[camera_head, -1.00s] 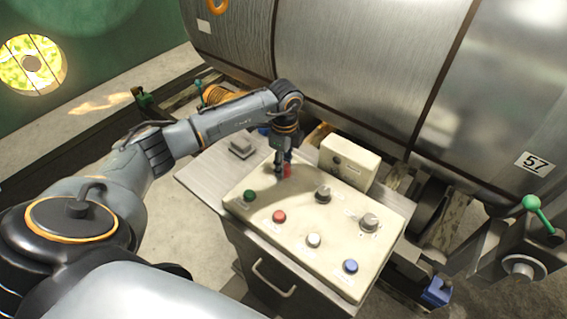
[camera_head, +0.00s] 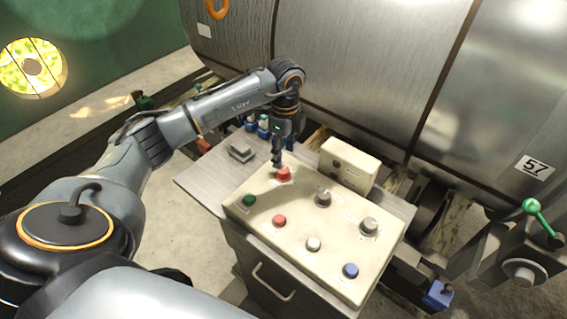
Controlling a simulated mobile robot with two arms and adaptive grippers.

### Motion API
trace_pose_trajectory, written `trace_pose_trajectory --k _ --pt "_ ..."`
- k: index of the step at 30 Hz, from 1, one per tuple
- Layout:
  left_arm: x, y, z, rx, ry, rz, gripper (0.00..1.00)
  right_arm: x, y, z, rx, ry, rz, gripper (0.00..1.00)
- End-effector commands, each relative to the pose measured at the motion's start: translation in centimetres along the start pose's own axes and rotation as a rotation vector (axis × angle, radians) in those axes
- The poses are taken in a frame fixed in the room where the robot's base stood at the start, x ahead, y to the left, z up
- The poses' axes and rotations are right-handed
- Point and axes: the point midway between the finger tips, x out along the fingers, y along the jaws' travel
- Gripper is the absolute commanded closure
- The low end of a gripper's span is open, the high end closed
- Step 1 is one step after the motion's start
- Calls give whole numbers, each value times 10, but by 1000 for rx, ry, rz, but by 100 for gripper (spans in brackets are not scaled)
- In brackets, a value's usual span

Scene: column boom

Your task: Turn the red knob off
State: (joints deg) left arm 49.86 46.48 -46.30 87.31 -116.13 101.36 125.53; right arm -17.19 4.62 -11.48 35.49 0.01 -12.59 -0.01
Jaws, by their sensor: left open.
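The red knob (camera_head: 284,175) sits at the back left corner of a cream control panel (camera_head: 262,217). My left gripper (camera_head: 278,163) points down just above and behind the knob, with its fingers open. Its fingertips look very close to the knob; I cannot tell whether they touch it. The knob's top and front show clearly. My right gripper is not in view.
The panel also carries a green button (camera_head: 249,200), a red button (camera_head: 279,221), a white button (camera_head: 313,243), a blue button (camera_head: 350,267) and two grey knobs (camera_head: 323,197). A cream box (camera_head: 348,165) stands behind it. A large metal cylinder (camera_head: 345,70) fills the back.

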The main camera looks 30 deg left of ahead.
Motion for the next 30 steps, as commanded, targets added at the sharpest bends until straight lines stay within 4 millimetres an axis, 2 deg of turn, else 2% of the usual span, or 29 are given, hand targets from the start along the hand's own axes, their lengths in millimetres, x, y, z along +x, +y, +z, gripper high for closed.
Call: trace_pose_trajectory --k 3,9,15,30 --pt "-26 -1 0 0 0 -3 43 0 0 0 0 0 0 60" --pt "-52 0 0 -1 -1 -1 43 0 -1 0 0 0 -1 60" --pt "-59 0 0 -1 0 1 43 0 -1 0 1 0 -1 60" --pt "-58 0 0 -1 0 1 43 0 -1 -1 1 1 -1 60"
